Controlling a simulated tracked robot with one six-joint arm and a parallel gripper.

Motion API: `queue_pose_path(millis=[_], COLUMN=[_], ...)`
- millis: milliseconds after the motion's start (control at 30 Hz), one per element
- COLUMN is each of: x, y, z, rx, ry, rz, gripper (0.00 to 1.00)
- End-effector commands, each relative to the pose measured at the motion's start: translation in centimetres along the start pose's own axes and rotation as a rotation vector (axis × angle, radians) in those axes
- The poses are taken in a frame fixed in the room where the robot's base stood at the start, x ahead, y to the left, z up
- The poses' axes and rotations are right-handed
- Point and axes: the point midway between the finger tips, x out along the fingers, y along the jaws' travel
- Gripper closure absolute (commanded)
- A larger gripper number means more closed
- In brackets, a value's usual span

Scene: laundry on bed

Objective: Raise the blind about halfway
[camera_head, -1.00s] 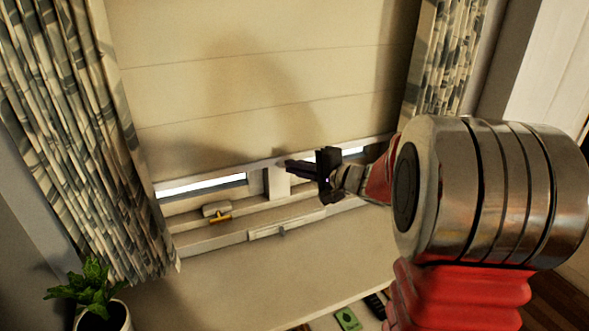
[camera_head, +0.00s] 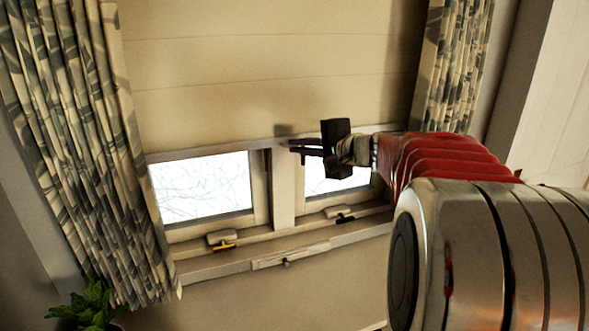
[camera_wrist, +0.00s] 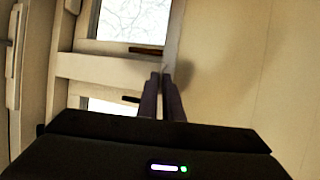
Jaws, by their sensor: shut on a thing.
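The cream blind (camera_head: 260,85) hangs in front of the window in the head view. In the wrist view, the two fingers (camera_wrist: 161,92) stand close together at the edge of the blind (camera_wrist: 225,60). The exact contact between fingertips and rail is too small to see clearly.
Patterned curtains hang at the left (camera_head: 85,150) and right (camera_head: 440,70). Window handles with coloured grips (camera_head: 222,240) sit on the lower frame. A plant (camera_head: 90,306) stands at the lower left. A white post (camera_head: 284,190) divides the panes.

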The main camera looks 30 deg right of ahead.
Motion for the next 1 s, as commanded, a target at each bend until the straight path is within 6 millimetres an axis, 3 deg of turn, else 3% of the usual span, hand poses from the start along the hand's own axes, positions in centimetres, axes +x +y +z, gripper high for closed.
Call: queue_pose_path(millis=[33,200,500,700,1000], x=[-0.5,-1.7,-3.2,-3.6,-3.6], y=[-1.7,-6.2,-11.8,-13.3,-13.5], z=[-0.1,0.3,0.8,0.9,0.9], rx=[-0.006,-0.006,-0.002,0.000,0.000], ry=[0.008,0.008,0.007,0.007,0.007], rz=[-0.006,-0.005,-0.003,-0.002,-0.001], gripper=[1.00,1.00,1.00,1.00,1.00])
